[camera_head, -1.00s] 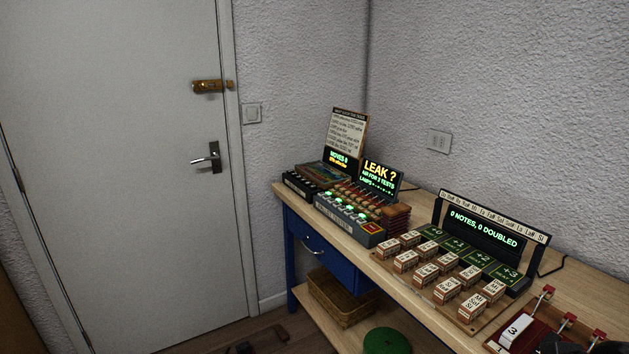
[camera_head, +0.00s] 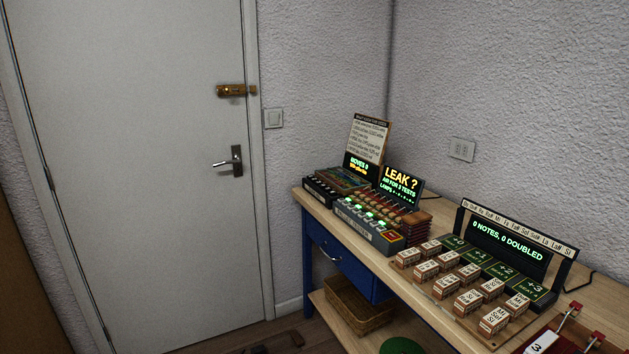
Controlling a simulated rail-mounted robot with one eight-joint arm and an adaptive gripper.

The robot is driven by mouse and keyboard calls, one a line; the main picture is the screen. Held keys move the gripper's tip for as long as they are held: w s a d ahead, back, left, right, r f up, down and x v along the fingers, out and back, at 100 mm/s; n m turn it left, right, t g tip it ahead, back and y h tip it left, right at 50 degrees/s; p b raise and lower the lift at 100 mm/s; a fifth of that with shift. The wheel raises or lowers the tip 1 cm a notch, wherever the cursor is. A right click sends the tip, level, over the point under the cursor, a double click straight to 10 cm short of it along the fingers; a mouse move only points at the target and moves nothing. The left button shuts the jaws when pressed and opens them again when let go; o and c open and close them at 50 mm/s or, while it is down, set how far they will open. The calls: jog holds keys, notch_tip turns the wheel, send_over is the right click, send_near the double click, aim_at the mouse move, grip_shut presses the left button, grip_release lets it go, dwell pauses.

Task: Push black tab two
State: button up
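No tab that I can read as black tab two shows. At the bottom right corner, a white block marked 3 (camera_head: 541,343) sits on a red base (camera_head: 567,345), cut off by the picture's lower edge. At the far left end of the bench, a low black device (camera_head: 321,192) has a row of small parts along its front, too small to read. A small display behind it (camera_head: 360,167) reads "MOVES 0". My gripper is not in view.
A wooden bench (camera_head: 455,327) with a blue drawer (camera_head: 345,264) runs along the right wall. On it stand a "LEAK ?" display (camera_head: 401,186), a grey switch box (camera_head: 368,228), several lettered blocks (camera_head: 467,302) and a "0 NOTES, 0 DOUBLED" display (camera_head: 507,240). A basket (camera_head: 359,308) is below.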

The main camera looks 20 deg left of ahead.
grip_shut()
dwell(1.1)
